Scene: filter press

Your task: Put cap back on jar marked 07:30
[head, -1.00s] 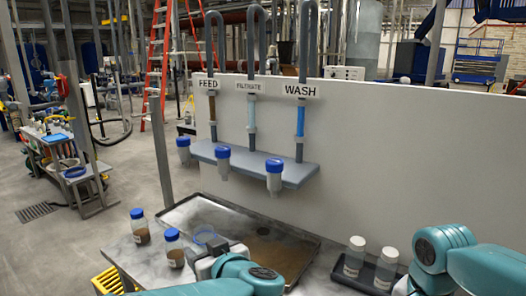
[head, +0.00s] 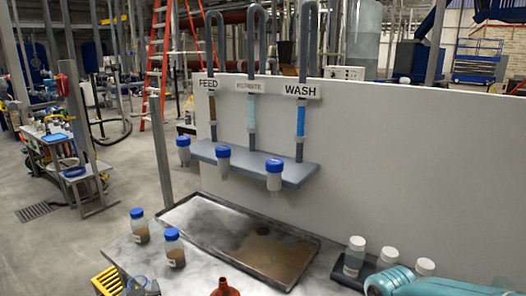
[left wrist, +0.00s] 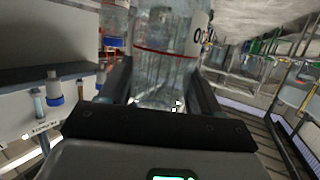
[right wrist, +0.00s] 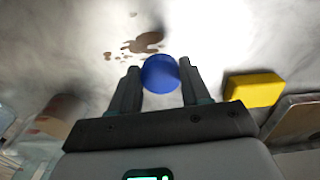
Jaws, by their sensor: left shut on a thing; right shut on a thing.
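My left gripper (left wrist: 160,78) is shut on a clear jar (left wrist: 166,62) with a red line around it. The jar's mouth is outside the left wrist view. My right gripper (right wrist: 159,68) is shut on a blue round cap (right wrist: 160,74), held above a pale, stained surface. Neither gripper shows in the head view. A clear rim (head: 140,286) shows at its bottom edge; I cannot tell if it is the held jar.
Two blue-capped jars (head: 174,250) stand left of a stained metal tray (head: 180,213). White-capped jars (head: 355,256) stand at right. A yellow block (right wrist: 253,90) lies right of the cap.

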